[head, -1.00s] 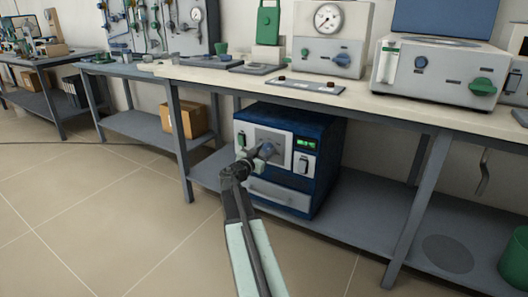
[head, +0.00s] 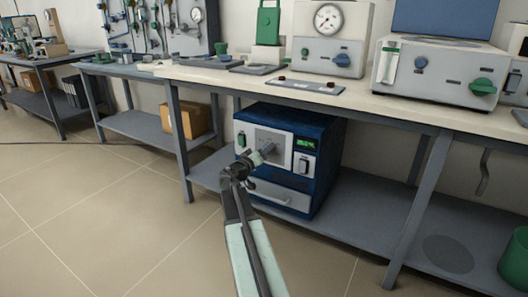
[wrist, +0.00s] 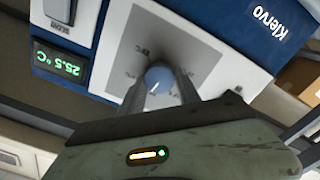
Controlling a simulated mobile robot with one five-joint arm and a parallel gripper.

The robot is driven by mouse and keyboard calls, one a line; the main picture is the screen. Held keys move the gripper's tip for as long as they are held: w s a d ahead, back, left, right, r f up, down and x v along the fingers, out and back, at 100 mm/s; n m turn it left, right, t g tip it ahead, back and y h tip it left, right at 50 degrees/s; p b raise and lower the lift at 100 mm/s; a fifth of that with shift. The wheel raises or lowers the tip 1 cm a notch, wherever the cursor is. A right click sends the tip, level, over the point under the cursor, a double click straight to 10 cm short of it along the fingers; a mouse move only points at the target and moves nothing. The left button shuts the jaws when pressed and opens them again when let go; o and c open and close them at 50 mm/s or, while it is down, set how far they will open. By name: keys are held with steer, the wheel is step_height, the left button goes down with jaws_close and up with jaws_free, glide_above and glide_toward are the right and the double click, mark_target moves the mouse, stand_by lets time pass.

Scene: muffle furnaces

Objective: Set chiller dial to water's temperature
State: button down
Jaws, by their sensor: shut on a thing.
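The chiller is a blue box with a grey-white front panel (head: 251,136) on the shelf under the bench. Its green display (head: 306,142) is too small to read in the head view. In the wrist view the display (wrist: 58,63) is upside down and appears to read 25.5 °C. The blue dial (wrist: 158,75) with a white pointer line sits on a grey plate with small marks around it. My gripper (wrist: 162,85) is shut on the dial, one finger on each side. In the head view my gripper (head: 268,150) is at the chiller's front and hides most of the dial.
The bench top (head: 395,104) overhangs the chiller, with a bench leg (head: 180,145) to its left. A device with a round white gauge (head: 328,17) stands on the bench above. A cardboard box (head: 195,121) is on the shelf further left. The floor in front is clear.

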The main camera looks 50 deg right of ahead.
steer(key=n, duration=2.5)
steer(key=shift+s+d+f+n+b, duration=0.2)
steer(key=shift+s+f+n+b, duration=0.1)
steer(key=shift+s+f+b, duration=0.05)
stand_by(0.3)
steer(key=c, duration=0.9)
jaws_free()
steer(key=shift+o, duration=0.2)
steer(key=shift+w, duration=0.1)
steer(key=shift+a, duration=0.15)
